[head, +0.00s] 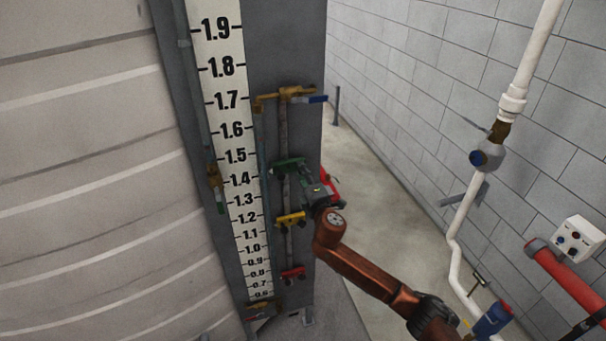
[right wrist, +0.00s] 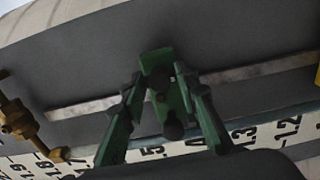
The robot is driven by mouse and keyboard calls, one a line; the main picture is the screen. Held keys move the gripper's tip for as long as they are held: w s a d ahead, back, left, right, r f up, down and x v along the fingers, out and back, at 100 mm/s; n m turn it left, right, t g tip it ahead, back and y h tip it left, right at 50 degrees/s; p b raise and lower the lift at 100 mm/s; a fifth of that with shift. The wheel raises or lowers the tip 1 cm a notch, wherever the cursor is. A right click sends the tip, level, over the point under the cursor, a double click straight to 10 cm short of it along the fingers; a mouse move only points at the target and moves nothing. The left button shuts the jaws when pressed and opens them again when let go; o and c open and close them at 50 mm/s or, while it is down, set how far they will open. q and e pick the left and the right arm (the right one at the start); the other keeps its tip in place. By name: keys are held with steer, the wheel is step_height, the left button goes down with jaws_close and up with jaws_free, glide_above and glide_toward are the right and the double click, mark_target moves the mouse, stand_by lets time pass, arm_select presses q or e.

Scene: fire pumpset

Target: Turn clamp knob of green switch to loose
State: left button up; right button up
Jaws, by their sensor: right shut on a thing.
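The green switch (head: 287,163) is clamped on the vertical rod beside the numbered scale, near the 1.4 to 1.5 marks. It also shows in the right wrist view (right wrist: 155,58), upper middle. Its dark clamp knob (right wrist: 173,130) points toward the wrist camera. My right gripper (head: 303,178) reaches the switch from the right. In the right wrist view, its two green fingers (right wrist: 163,88) come in on either side of the switch and are shut on it around the clamp knob. The exact contact is hard to make out. My left gripper is not in view.
A yellow switch (head: 291,219) and a red switch (head: 293,273) sit lower on the same rod. A brass valve with a blue handle (head: 290,95) is above. The scale board (head: 228,110) stands left. White pipework (head: 467,205) runs along the right wall; open floor lies between.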

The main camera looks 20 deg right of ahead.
steer(key=o, duration=1.1)
steer(key=shift+o, duration=0.2)
steer(key=shift+s, duration=0.1)
steer(key=s, duration=1.2)
steer(key=shift+d, duration=0.2)
steer(key=shift+w, duration=0.1)
